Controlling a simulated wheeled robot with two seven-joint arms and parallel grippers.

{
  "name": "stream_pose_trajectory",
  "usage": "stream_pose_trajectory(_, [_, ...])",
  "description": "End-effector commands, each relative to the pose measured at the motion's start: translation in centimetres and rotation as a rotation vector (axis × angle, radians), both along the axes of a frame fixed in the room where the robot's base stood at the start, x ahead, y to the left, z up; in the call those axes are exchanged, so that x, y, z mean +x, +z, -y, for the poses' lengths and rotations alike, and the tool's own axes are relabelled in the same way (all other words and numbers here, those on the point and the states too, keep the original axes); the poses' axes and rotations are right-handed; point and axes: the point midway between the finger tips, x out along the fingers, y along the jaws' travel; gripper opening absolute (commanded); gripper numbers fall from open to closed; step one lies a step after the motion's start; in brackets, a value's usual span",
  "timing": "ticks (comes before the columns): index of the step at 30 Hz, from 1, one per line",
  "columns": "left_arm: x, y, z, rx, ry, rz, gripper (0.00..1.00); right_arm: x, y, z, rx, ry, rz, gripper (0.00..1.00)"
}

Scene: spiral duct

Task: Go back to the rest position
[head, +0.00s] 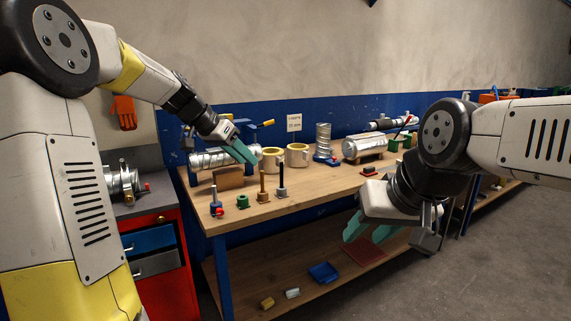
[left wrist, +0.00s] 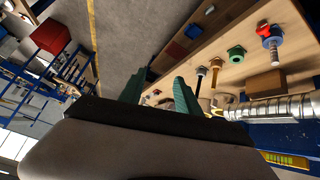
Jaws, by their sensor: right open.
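My left gripper (head: 242,150) reaches in from the left above the workbench (head: 317,185), with its teal fingers in front of the spiral duct (head: 205,159) and near the yellow-rimmed collars. In the left wrist view its two fingers (left wrist: 158,94) stand apart with nothing between them. My right gripper (head: 369,229) points down in front of the bench's front edge, at the right. Its teal fingers are apart, and I see nothing held there. The duct lies on a wooden block (head: 229,178), partly hidden by the left gripper.
Several upright posts and a green nut (head: 242,201) stand near the bench's front left. Yellow-rimmed collars (head: 297,154) and a second duct (head: 364,146) stand further back. A red cabinet (head: 150,222) is at the left. A blue tray (head: 324,272) lies on the lower shelf. Floor at the right is clear.

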Motion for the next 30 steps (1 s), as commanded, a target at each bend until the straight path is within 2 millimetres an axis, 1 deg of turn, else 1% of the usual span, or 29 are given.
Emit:
stream_pose_trajectory(1, [-2.7, 0.6, 0.7, 0.043, 0.031, -0.021, 0.40, 0.0, 0.0, 0.0, 0.000, 0.000, 0.000, 0.41])
stream_pose_trajectory(2, [-4.1, 0.7, 0.9, 0.064, 0.058, -0.037, 0.40, 0.0, 0.0, 0.0, 0.000, 0.000, 0.000, 0.41])
stream_pose_trajectory(3, [-6.0, 0.8, 1.0, 0.089, 0.097, -0.054, 0.40, 0.0, 0.0, 0.0, 0.000, 0.000, 0.000, 0.41])
stream_pose_trajectory(5, [-9.0, 1.0, 1.0, 0.121, 0.156, -0.077, 0.40, 0.0, 0.0, 0.0, 0.000, 0.000, 0.000, 0.41])
stream_pose_trajectory(6, [-10.9, 1.0, 0.9, 0.137, 0.198, -0.088, 0.40, 0.0, 0.0, 0.0, 0.000, 0.000, 0.000, 0.41])
stream_pose_trajectory(8, [-13.9, 1.0, 0.6, 0.155, 0.264, -0.100, 0.40, 0.0, 0.0, 0.0, 0.000, 0.000, 0.000, 0.41])
stream_pose_trajectory(9, [-15.8, 0.9, 0.3, 0.162, 0.308, -0.105, 0.40, 0.0, 0.0, 0.0, 0.000, 0.000, 0.000, 0.41])
stream_pose_trajectory(11, [-18.7, 0.6, -0.2, 0.165, 0.374, -0.111, 0.40, 0.0, 0.0, 0.0, 0.000, 0.000, 0.000, 0.41])
stream_pose_trajectory(12, [-20.4, 0.3, -0.5, 0.162, 0.416, -0.114, 0.40, 0.0, 0.0, 0.0, 0.000, 0.000, 0.000, 0.41])
stream_pose_trajectory(15, [-24.4, -0.8, -1.4, 0.141, 0.509, -0.118, 0.40, 0.0, 0.0, 0.0, 0.000, 0.000, 0.000, 0.41])
stream_pose_trajectory(18, [-27.2, -2.0, -2.1, 0.113, 0.581, -0.122, 0.40, 0.0, 0.0, 0.0, 0.000, 0.000, 0.000, 0.41])
stream_pose_trajectory(21, [-28.9, -2.9, -2.5, 0.088, 0.626, -0.127, 0.40, 0.0, 0.0, 0.0, 0.000, 0.000, 0.000, 0.41])
stream_pose_trajectory(24, [-29.8, -3.5, -2.7, 0.076, 0.648, -0.131, 0.40, 0.0, 0.0, 0.0, 0.000, 0.000, 0.000, 0.41])
stream_pose_trajectory(30, [-29.9, -3.6, -2.8, 0.072, 0.655, -0.133, 0.40, 0.0, 0.0, 0.0, 0.000, 0.000, 0.000, 0.41])
